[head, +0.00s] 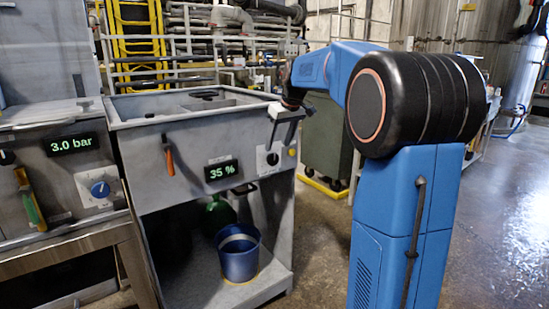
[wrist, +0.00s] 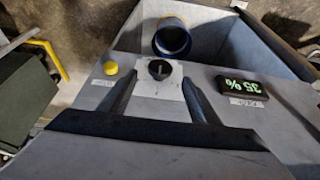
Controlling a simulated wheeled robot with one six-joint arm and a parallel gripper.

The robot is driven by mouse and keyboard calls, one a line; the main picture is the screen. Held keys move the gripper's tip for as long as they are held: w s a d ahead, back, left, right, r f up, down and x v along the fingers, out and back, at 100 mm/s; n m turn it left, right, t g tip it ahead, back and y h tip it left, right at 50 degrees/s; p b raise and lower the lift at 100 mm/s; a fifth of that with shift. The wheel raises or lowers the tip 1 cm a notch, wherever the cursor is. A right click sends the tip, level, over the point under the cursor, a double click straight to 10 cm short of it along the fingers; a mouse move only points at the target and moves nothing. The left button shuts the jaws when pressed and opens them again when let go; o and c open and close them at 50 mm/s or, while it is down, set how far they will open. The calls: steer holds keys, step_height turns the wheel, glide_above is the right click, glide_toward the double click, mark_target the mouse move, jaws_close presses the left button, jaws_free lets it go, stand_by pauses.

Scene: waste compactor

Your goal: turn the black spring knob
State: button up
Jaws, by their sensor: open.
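The black spring knob (head: 272,159) sits on a white plate on the front panel of the grey compactor cabinet, right of the display reading 35 % (head: 221,171). In the wrist view the knob (wrist: 160,69) shows between and just beyond the two fingertips. My gripper (head: 282,143) is at the upper right of the panel, in front of the knob. In the wrist view my gripper (wrist: 162,84) is open and empty, with one finger on each side of the white plate. I cannot tell how far the fingertips are from the panel.
A yellow button (wrist: 111,68) sits beside the knob. An orange-handled lever (head: 168,155) is left of the display. A blue bucket (head: 238,252) stands on the lower shelf. A second unit with a blue knob (head: 100,189) is at the left. A green bin (head: 325,135) stands behind.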

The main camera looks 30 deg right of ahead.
mark_target(274, 156)
steer(key=x, duration=0.7)
steer(key=shift+w+f, duration=0.1)
steer(key=shift+f, duration=0.05)
steer(key=c, duration=1)
